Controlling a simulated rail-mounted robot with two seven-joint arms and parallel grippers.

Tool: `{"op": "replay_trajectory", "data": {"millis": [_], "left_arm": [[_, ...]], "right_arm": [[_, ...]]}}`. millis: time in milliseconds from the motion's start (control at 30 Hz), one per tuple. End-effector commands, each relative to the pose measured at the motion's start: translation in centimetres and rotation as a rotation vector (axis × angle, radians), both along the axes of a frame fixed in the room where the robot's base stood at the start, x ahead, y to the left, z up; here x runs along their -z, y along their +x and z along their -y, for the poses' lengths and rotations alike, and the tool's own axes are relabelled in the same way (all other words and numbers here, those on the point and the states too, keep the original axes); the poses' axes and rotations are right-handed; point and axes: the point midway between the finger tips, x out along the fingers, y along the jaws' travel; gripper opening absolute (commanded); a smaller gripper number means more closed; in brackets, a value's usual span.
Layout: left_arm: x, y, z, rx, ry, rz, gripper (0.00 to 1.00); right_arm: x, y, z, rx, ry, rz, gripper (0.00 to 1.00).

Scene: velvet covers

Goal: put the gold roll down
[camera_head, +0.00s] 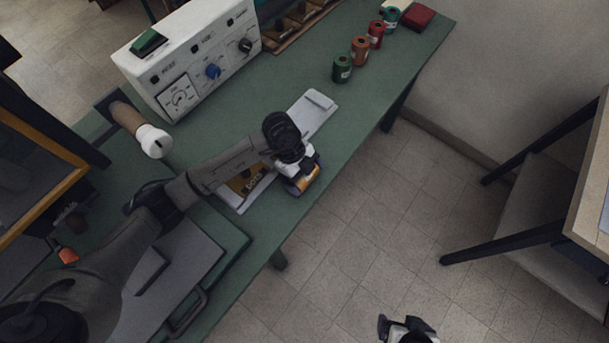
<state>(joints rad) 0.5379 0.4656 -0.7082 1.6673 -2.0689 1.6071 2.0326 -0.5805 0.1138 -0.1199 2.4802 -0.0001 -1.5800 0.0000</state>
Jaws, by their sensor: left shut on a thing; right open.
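The gold roll (309,181) is at the near edge of the green bench, at the end of my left arm. My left gripper (302,172) is shut on it and hides part of it. A pale board (316,113) lies on the bench under and behind my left wrist. A brown-gold label with dark lettering (243,187) shows on its lower left part. I cannot tell whether the roll touches the board or bench. My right gripper (405,324) is open and empty over the floor at the bottom edge, well away from the roll.
Green (342,69), orange (360,50) and red (376,35) rolls stand at the back right. The bench between them and the board is clear.

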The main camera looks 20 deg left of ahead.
Motion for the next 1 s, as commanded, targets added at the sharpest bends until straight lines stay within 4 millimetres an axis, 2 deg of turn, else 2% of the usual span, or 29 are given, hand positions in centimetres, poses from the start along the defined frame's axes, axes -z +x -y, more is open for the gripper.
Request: {"op": "replay_trajectory", "data": {"millis": [33,433,467,533,833,1000], "left_arm": [[0.5,0.0,0.0,0.0,-0.001,0.001,0.63],[0.8,0.0,0.0,0.0,0.0,0.001,0.63],[0.8,0.0,0.0,0.0,0.0,0.0,0.93],[0.8,0.0,0.0,0.0,0.0,0.0,1.0],[0.6,0.0,0.0,0.0,0.0,0.001,1.0],[-0.6,0.2,-0.4,-0.001,0.0,0.002,1.0]], "right_arm": [[0.2,0.0,0.0,0.0,0.0,0.0,0.92],[0.1,0.0,0.1,-0.003,-0.004,0.0,0.92],[0.1,0.0,0.1,-0.004,-0.005,0.0,0.92],[0.2,0.0,0.2,-0.005,-0.007,-0.001,0.92],[0.2,0.0,0.3,-0.008,-0.011,0.0,0.92],[-0.2,0.0,0.3,-0.006,-0.01,-0.001,0.92]]}}
